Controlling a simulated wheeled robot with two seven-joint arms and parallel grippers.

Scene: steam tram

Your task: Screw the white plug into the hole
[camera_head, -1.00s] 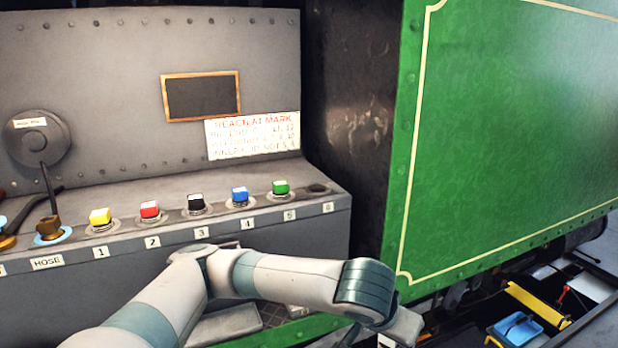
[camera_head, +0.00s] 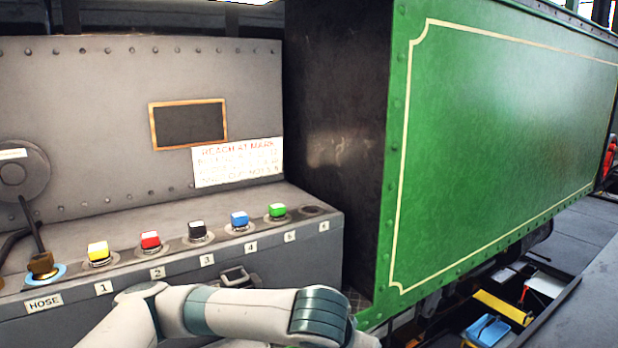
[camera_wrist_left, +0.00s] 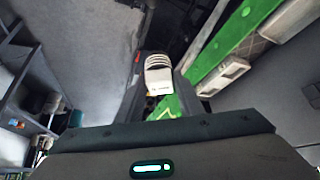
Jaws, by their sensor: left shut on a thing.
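The white plug (camera_wrist_left: 158,70), pale with a ridged top, is between the dark fingers of my left gripper (camera_wrist_left: 160,92) in the left wrist view, and the gripper is shut on it. In the head view my left arm crosses the bottom; its gripper is mostly cut off by the lower edge, so the plug does not show there. The plug is apart from this hole. My right gripper is not in view.
A brass hose fitting (camera_head: 42,265) is at left. The green tram side (camera_head: 500,150) stands right.

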